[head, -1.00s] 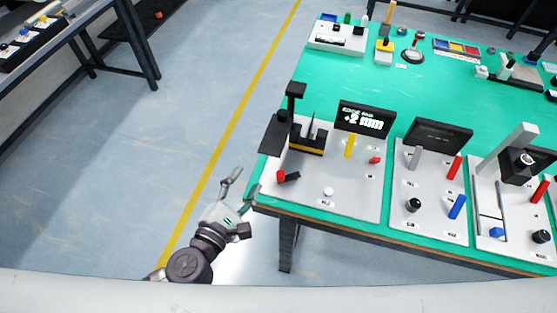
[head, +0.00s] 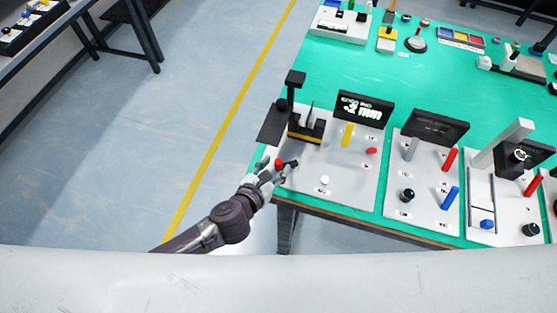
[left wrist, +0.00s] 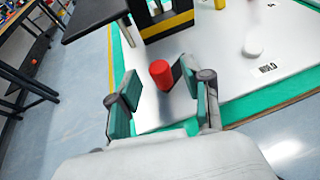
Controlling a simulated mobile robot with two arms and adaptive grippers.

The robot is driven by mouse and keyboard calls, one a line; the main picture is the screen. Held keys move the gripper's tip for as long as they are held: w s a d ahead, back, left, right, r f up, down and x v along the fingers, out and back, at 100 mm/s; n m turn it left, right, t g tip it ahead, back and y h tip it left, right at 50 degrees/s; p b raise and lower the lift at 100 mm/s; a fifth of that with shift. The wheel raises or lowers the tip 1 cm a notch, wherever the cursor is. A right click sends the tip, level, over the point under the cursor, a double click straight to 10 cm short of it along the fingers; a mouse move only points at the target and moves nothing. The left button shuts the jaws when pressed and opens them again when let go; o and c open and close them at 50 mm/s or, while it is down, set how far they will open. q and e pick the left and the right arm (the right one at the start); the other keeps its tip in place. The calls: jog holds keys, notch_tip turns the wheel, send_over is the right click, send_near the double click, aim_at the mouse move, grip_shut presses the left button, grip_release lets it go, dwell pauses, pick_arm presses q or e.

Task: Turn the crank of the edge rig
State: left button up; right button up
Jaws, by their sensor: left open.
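The edge rig's white board (head: 345,190) stands at the left corner of the green table. Its crank has a red knob (head: 279,163) and a short black arm (head: 291,164), close to the board's left edge. My left gripper (head: 268,172) is open and empty, right at the crank in the head view. In the left wrist view the red knob (left wrist: 161,74) stands upright ahead of the gap between the open fingers (left wrist: 163,96). The dark crank arm is partly hidden behind the right finger. I cannot tell whether a finger touches it. My right gripper is not in view.
A black post with a dark plate (head: 275,122) and a black-and-yellow block (head: 306,130) stand behind the crank. A display (head: 363,109), a yellow lever (head: 347,134) and a white knob (head: 324,181) share the board. More rigs (head: 423,180) stand to the right.

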aim_at(286, 163)
pick_arm(q)
jog(key=shift+x, duration=1.35)
grip_shut()
